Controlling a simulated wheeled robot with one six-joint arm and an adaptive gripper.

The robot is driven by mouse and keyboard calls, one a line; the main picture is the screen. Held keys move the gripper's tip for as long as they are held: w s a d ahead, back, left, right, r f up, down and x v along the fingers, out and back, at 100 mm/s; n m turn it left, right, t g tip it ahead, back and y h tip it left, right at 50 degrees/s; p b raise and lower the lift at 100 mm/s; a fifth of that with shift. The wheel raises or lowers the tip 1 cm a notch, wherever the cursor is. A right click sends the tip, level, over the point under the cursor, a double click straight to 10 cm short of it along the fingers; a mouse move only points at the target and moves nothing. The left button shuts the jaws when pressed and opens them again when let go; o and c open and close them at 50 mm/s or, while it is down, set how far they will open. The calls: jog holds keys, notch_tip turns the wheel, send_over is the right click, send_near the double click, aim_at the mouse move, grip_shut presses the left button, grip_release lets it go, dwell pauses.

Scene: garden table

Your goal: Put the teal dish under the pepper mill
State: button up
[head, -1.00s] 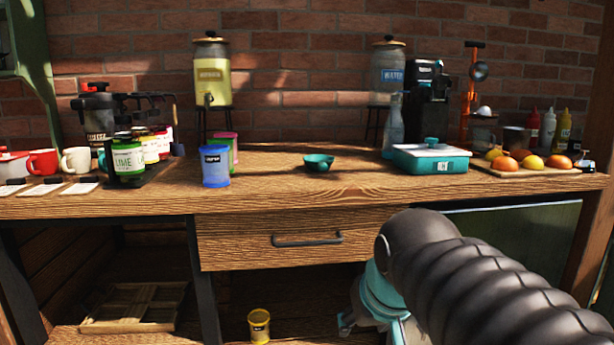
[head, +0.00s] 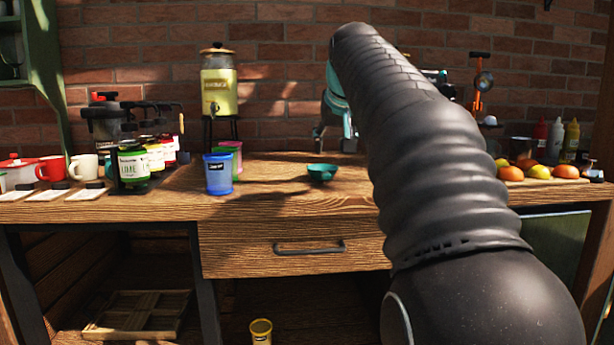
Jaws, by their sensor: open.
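The teal dish (head: 322,173), a small bowl, sits upright on the wooden tabletop near the middle. My gripper (head: 333,142) is open and empty, pointing down above and behind the dish in the picture, apart from it. I cannot make out a pepper mill; my arm hides part of the back right of the table.
A blue tub (head: 218,174) and a pink one (head: 230,155) stand left of the dish. Jars (head: 133,166) and mugs (head: 84,167) are further left. A yellow drink dispenser (head: 218,85) stands behind. Fruit (head: 538,172) lies at right. The tabletop around the dish is clear.

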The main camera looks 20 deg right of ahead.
aim_at(326, 173)
jog(key=x, duration=0.8)
jog(key=shift+b, duration=0.35)
jog(key=shift+w+r+x, duration=0.1)
jog(key=shift+x, duration=1.3)
jog(key=shift+w+r+x, duration=0.1)
jog(key=shift+r+x, duration=0.05)
jog(key=shift+x, duration=1.25)
jog(key=shift+d, duration=0.1)
grip_shut()
